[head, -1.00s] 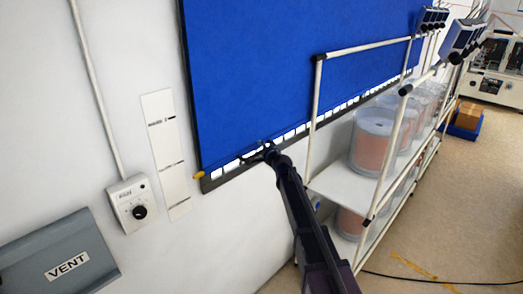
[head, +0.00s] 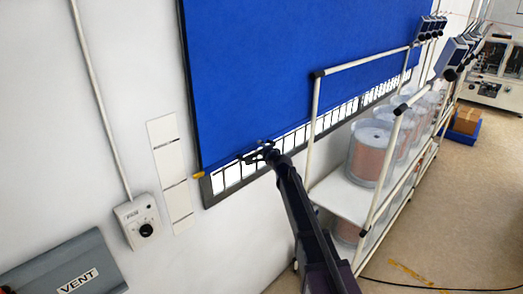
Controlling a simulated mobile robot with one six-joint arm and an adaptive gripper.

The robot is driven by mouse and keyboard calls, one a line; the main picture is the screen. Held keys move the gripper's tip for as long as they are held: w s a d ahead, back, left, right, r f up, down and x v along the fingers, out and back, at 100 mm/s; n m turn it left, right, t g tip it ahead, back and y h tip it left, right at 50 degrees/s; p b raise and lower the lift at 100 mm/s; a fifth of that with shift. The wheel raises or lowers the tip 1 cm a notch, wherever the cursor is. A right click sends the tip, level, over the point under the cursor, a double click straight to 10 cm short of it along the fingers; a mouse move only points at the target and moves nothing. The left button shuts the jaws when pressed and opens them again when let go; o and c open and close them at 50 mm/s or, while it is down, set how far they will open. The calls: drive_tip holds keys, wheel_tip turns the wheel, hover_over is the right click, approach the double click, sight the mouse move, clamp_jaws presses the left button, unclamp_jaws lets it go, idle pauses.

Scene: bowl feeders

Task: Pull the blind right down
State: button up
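The blue blind (head: 290,70) covers most of a window in the left wall. Its lower edge, with a yellow end tip (head: 198,175) at the left, hangs a little above the bottom of the dark window frame (head: 222,196). A bright strip of barred window (head: 290,142) shows below the edge. My gripper (head: 257,153) is at the blind's lower edge, left of its middle, seemingly touching it. The fingers are small and dark here, and I cannot tell whether they are closed on the edge.
A white-framed rack (head: 338,196) with clear tubs of copper-coloured material (head: 370,150) stands close on the right, by the wall. A dial box (head: 138,222) and a grey VENT box (head: 65,268) are on the wall at left. Open floor (head: 460,220) lies at right.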

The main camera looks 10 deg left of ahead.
drive_tip(key=shift+r+p, duration=3.7)
drive_tip(key=shift+r, duration=0.35)
drive_tip(key=shift+f+v, duration=0.15)
drive_tip(key=shift+v, duration=1.25)
drive_tip(key=shift+f+v, duration=0.15)
drive_tip(key=shift+v, duration=1.25)
drive_tip(key=f+p+v, duration=0.1)
drive_tip(key=v, duration=0.7)
drive_tip(key=shift+s+r, duration=0.15)
drive_tip(key=shift+r, duration=0.05)
drive_tip(key=shift+d, duration=0.1)
drive_tip(key=b+x, duration=0.2)
drive_tip(key=x, duration=1.1)
drive_tip(key=shift+w, duration=0.35)
clamp_jaws()
